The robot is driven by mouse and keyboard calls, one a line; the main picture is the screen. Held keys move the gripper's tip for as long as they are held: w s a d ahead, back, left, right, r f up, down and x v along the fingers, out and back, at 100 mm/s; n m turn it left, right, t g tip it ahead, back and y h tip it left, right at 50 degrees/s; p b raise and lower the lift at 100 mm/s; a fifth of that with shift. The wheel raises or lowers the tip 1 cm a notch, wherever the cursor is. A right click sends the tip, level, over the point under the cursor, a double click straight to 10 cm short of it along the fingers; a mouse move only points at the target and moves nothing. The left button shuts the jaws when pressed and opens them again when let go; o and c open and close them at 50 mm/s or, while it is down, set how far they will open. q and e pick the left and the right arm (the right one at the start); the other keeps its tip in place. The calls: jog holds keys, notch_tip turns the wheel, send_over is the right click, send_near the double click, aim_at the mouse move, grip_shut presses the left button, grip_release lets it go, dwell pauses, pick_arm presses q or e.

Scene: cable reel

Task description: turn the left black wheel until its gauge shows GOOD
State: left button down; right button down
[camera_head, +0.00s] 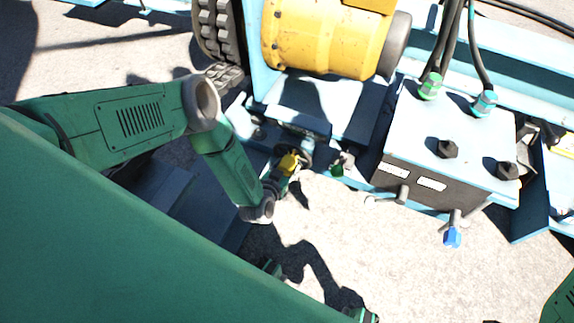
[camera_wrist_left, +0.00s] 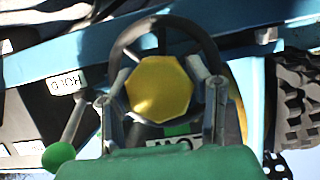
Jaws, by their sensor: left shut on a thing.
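The left black wheel (camera_wrist_left: 204,43) fills the middle of the left wrist view, with a faceted yellow knob (camera_wrist_left: 158,88) at its centre. In the head view the wheel (camera_head: 307,155) is small and partly hidden by my arm. My left gripper (camera_wrist_left: 160,108) is shut on the wheel, its fingers on either side of the yellow knob. It also shows in the head view (camera_head: 281,174). A white label (camera_wrist_left: 174,142) with dark letters and a green patch shows below the knob. It is partly covered, and I cannot read it surely.
A green-knobbed lever (camera_wrist_left: 58,156) stands close beside the wheel. A control box (camera_head: 440,150) with black knobs and a blue-tipped lever (camera_head: 452,237) is to the right. The yellow drum (camera_head: 325,40) and a tyre (camera_head: 218,30) stand behind. Open ground lies in front.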

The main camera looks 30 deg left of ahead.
pick_arm(q)
jog(key=shift+s+f, duration=0.1)
jog(key=shift+s, duration=0.05)
dwell(0.4)
jog(key=c, duration=0.7)
grip_release()
jog(key=shift+c, duration=0.2)
jog(key=v, duration=1.1)
jog(key=shift+s+r, duration=0.2)
jog(key=shift+s, duration=0.15)
jog(key=shift+d, duration=0.15)
